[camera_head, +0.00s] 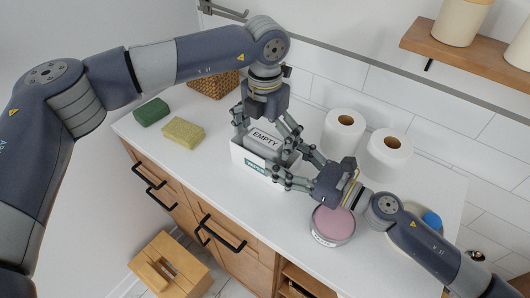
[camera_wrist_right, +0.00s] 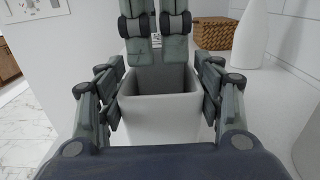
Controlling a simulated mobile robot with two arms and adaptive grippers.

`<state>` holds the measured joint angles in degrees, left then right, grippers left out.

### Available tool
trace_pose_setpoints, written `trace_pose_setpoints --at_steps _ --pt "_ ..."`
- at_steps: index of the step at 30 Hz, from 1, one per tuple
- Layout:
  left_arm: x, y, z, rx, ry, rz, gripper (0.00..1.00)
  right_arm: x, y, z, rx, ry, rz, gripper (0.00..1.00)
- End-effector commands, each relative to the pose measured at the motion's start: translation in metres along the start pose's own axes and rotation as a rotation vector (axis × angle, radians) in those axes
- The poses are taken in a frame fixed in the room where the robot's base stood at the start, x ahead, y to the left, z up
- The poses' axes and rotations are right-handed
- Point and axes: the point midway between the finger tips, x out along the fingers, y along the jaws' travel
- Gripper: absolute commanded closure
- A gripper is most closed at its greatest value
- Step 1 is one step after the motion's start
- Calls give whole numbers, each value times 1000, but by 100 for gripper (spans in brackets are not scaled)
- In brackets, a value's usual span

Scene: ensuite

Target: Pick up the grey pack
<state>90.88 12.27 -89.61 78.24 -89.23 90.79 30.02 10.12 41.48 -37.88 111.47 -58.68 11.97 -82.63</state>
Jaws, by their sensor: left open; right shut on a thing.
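The grey pack (camera_head: 264,139), labelled EMPTY, sits in the top of an open white box (camera_head: 243,158) on the white counter. My left gripper (camera_head: 266,133) is open above the box, its fingers on either side of the pack. My right gripper (camera_head: 285,162) comes from the right, shut on the white box. In the right wrist view, the right gripper's fingers (camera_wrist_right: 160,105) flank the box (camera_wrist_right: 160,118). The left gripper's fingers (camera_wrist_right: 155,45) show at its far rim. The lower part of the pack is hidden by the box wall.
Two paper rolls (camera_head: 341,134) stand at the right back. A pink-topped tin (camera_head: 334,224) stands under my right arm. A yellow sponge (camera_head: 184,132), a green block (camera_head: 151,111) and a wicker basket (camera_head: 213,84) are at the left. The front left counter is clear.

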Motion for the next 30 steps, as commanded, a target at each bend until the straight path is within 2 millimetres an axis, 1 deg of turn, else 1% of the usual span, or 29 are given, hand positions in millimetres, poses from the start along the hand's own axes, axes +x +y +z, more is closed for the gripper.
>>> trace_pose_setpoints --at_steps 1,3,9,10,11,12,14,15,25,28,30 --pt "8 0 0 -1 1 0 0 0 0 0 0 -1 0 67" --pt "14 0 0 -2 0 0 0 0 0 0 0 -1 0 67" --pt "16 1 0 -2 -1 0 0 0 0 0 0 -1 0 67" --pt "16 1 0 -2 -1 0 2 0 0 0 0 -1 0 67" --pt "16 1 0 -2 -1 0 9 0 0 0 0 -1 0 67" --pt "16 1 0 -2 -1 0 18 0 0 0 0 -1 0 67" --pt "16 1 0 -2 -1 0 32 0 0 0 0 -1 0 67" --pt "16 1 0 -2 -1 0 33 0 0 0 0 -1 0 67" --pt "14 1 0 -2 -2 0 33 0 0 0 0 -1 0 67" --pt "6 1 1 -2 -5 1 33 0 0 0 0 -1 0 67" --pt "-6 1 1 -2 -5 1 33 0 0 0 0 -1 0 67"
